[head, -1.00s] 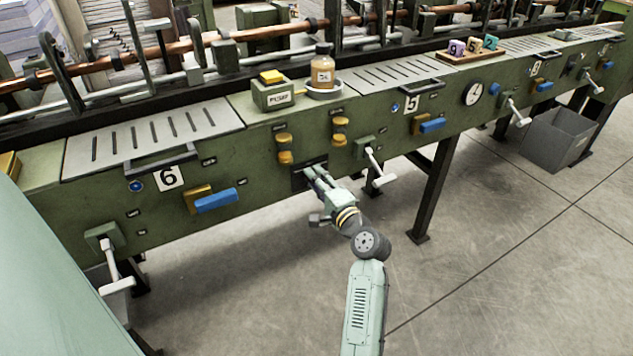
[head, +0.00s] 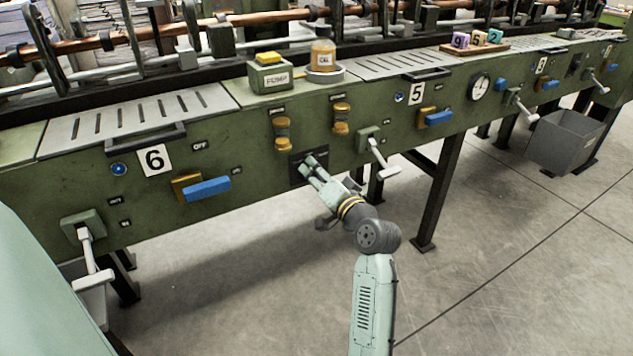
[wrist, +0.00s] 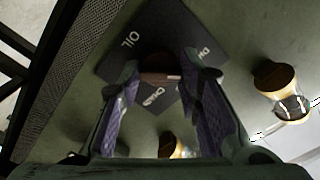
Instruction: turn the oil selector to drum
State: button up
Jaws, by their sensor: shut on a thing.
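The oil selector is a dark plate (head: 297,173) on the green machine front. It also shows in the wrist view (wrist: 122,45), with the word OIL and small white labels that are hard to read. Its brown knob (wrist: 158,76) sits between my fingers, with a pale mark on its right side. My gripper (head: 312,165) reaches the plate from below right and is shut on the knob; its fingers also show in the wrist view (wrist: 160,88). In the head view the gripper hides the knob, so the pointer's setting cannot be read there.
A white-handled lever (head: 379,152) stands close to the right of my gripper. A blue handle (head: 207,190) juts out at left. The machine's legs (head: 437,195) stand below right; the floor in front is open.

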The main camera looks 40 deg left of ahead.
jog(key=shift+f+n+b, duration=0.1)
jog(key=shift+n+b, duration=0.4)
jog(key=shift+n, duration=0.2)
jog(key=o, duration=1.1)
jog(key=shift+o, duration=0.2)
jog(key=v, duration=0.7)
jog(key=shift+d, duration=0.3)
jog(key=shift+s, duration=0.1)
